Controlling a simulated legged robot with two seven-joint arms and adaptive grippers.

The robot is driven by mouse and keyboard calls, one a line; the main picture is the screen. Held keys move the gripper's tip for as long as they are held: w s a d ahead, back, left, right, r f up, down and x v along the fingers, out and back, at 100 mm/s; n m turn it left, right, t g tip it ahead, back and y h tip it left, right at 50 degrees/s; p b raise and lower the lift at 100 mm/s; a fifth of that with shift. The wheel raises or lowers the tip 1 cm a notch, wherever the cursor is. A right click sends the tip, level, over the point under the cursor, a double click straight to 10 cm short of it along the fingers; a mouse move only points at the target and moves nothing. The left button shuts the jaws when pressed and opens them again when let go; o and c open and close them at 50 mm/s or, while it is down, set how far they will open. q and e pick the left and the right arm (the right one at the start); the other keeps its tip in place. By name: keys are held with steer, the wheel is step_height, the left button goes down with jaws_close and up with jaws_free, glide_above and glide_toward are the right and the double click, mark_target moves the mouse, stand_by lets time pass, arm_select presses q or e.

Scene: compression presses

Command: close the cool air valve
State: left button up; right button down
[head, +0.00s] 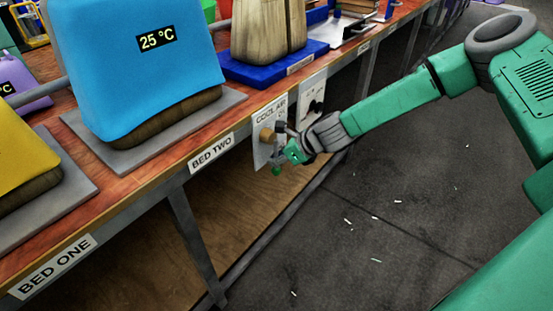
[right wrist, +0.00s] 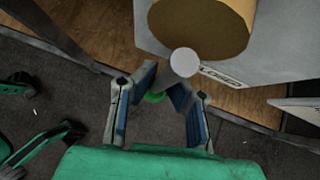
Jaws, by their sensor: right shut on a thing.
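The cool air panel (head: 267,150) is a light plate marked "COOL AIR" on the front edge of the bench. It carries a tan round valve hub (head: 267,134), which is large at the top of the right wrist view (right wrist: 200,28). A grey handle with a round end (right wrist: 183,62) sticks out beside the hub, next to a "CLOSED" label (right wrist: 221,77). My right gripper (head: 285,150) is at the panel, shut on the valve handle. In the right wrist view its blue-padded fingers (right wrist: 163,92) stand around the handle; the exact contact is hard to see.
A second panel (head: 312,95) with dark knobs sits just right of the cool air panel. A blue bag marked 25 °C (head: 140,60) stands on the bench above. A bench leg (head: 195,235) stands below left. The dark floor (head: 400,220) is open.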

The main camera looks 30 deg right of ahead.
steer(key=shift+s+f, duration=0.35)
steer(key=shift+f, duration=0.05)
steer(key=c, duration=1.6)
jaws_free()
steer(key=shift+d+r, duration=0.15)
steer(key=shift+w, duration=0.1)
steer(key=shift+r, duration=0.15)
steer(key=v, duration=1.1)
steer(key=shift+s+d, duration=0.2)
steer(key=shift+d, duration=0.1)
steer(key=shift+r, duration=0.15)
